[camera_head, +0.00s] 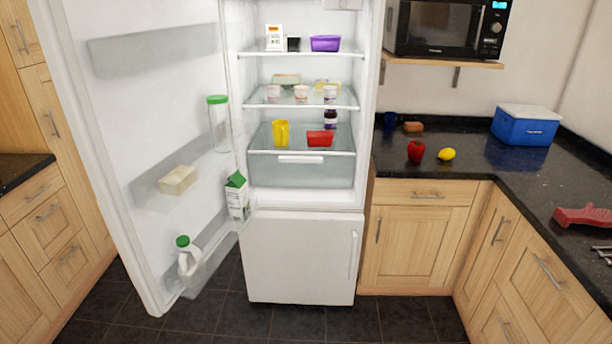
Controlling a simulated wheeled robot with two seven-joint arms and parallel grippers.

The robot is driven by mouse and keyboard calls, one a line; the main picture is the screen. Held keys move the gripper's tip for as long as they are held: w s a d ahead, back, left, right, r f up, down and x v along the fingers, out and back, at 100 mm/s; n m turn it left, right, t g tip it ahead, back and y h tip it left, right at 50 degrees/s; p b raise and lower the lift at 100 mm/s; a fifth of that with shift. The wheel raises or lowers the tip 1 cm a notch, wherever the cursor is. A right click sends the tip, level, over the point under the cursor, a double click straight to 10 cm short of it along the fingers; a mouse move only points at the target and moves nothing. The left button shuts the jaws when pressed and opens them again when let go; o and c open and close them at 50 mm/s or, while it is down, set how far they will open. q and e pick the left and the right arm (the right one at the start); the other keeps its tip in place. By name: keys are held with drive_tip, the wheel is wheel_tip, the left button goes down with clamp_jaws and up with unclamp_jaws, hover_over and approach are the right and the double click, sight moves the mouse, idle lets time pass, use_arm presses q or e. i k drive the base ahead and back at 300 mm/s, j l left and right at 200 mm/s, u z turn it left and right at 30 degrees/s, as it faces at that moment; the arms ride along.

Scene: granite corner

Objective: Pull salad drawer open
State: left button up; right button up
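The salad drawer (300,173) is a clear, greyish box at the bottom of the open fridge. It has a white handle (300,160) on its upper front edge. The drawer sits pushed in under a glass shelf (264,140). A yellow mug (281,133) and a red tub (320,138) stand on that shelf. The fridge door (110,120) stands wide open to the left. Neither of my grippers shows in the head view.
A milk carton (237,197) and a milk jug (188,256) are in the door's racks, left of the drawer. The closed freezer door (300,255) is below. A counter (470,172) lies to the right. The dark tiled floor (215,310) in front looks clear.

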sight(286, 159)
drive_tip(key=i+l+z, duration=0.15)
drive_tip(key=i, duration=0.7)
